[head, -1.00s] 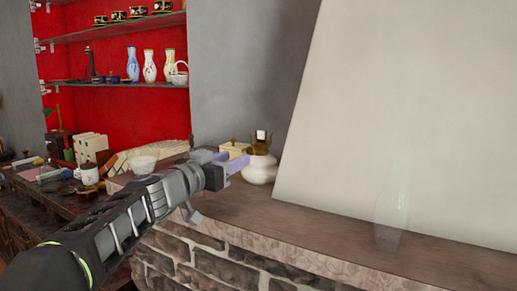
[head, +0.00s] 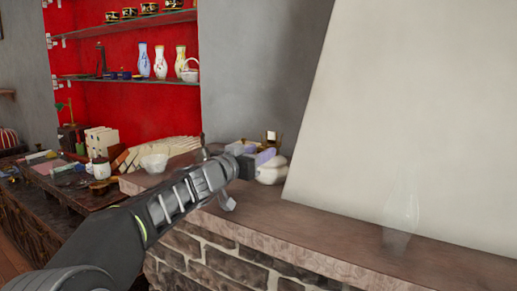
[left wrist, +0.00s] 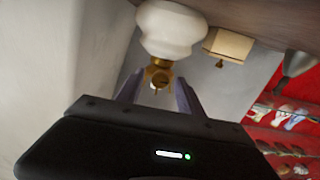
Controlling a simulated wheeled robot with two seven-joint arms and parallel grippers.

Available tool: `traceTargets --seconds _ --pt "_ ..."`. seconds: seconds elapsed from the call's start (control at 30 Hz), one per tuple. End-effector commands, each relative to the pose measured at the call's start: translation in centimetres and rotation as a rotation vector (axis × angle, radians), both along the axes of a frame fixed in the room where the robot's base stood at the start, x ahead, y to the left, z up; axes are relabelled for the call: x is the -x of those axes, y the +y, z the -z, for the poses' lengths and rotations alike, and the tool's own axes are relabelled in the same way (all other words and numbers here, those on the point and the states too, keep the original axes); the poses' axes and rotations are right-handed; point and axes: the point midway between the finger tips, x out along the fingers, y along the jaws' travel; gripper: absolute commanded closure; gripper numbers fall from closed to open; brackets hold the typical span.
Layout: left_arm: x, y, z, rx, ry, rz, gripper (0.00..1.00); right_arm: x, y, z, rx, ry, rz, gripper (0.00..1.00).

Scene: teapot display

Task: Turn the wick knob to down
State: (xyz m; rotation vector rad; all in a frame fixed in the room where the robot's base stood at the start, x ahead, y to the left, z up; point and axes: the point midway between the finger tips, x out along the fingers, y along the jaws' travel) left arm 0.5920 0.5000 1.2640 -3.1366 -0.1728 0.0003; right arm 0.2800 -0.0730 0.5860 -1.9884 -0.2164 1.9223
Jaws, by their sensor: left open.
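An oil lamp with a white rounded base (head: 272,175) and a brass burner (head: 271,138) stands upright on the stone mantel, beside the big pale slanted panel. In the left wrist view the lamp base (left wrist: 170,28) appears upside down, with the brass burner (left wrist: 158,76) and a small knob-like end on it. My left gripper (head: 264,156) is at the lamp's burner height and partly hides it. In the wrist view its two purple-grey fingers (left wrist: 158,92) are apart, one on each side of the burner. I cannot tell whether they touch it. My right gripper is not in view.
A clear glass chimney (head: 402,212) stands on the mantel (head: 320,228) to the right. A cream box (left wrist: 229,45) is near the lamp. The mantel between lamp and chimney is bare.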

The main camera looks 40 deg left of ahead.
Motion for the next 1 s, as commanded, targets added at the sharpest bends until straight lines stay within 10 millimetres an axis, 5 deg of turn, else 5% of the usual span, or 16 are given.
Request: traceTargets --seconds 0.27,0.8,1.0 --pt "-0.15 0.05 0.04 0.001 0.000 -0.001 0.56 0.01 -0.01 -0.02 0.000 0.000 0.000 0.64" --pt "-0.12 0.04 0.04 0.000 0.000 -0.001 1.00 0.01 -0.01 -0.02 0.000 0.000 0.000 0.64" --pt "-0.12 0.04 0.04 0.000 0.000 -0.001 1.00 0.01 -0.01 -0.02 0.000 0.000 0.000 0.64"
